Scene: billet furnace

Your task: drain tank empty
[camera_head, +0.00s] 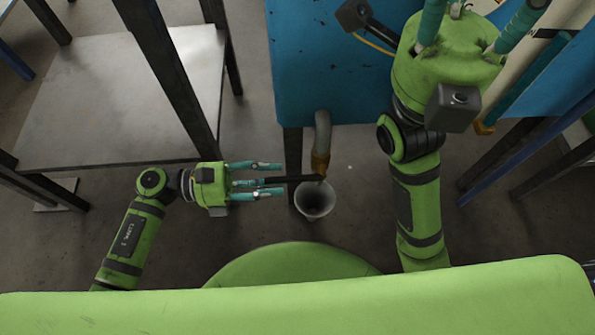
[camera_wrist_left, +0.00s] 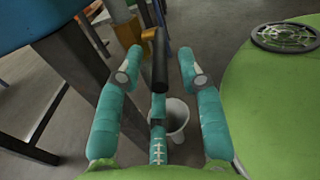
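The blue tank (camera_head: 330,70) stands at top centre of the head view. A grey drain pipe (camera_head: 322,130) bends down from it to a brass valve (camera_head: 320,162) with a black handle (camera_head: 298,179) pointing left. A pale bucket (camera_head: 315,203) stands on the floor below the outlet; its inside looks dark. My left gripper (camera_head: 277,179) has its fingers spread around the handle's end. In the left wrist view the handle (camera_wrist_left: 160,62) lies between the open fingers, apart from the two side ones; contact with the third is unclear. My right gripper (camera_head: 475,22) has spread fingers, tips cut off.
A grey-topped table (camera_head: 110,95) with dark legs stands at the left. A dark tank leg (camera_head: 292,155) is close behind my left gripper. Another blue structure (camera_head: 555,75) with legs is at the right. The floor around the bucket looks clear.

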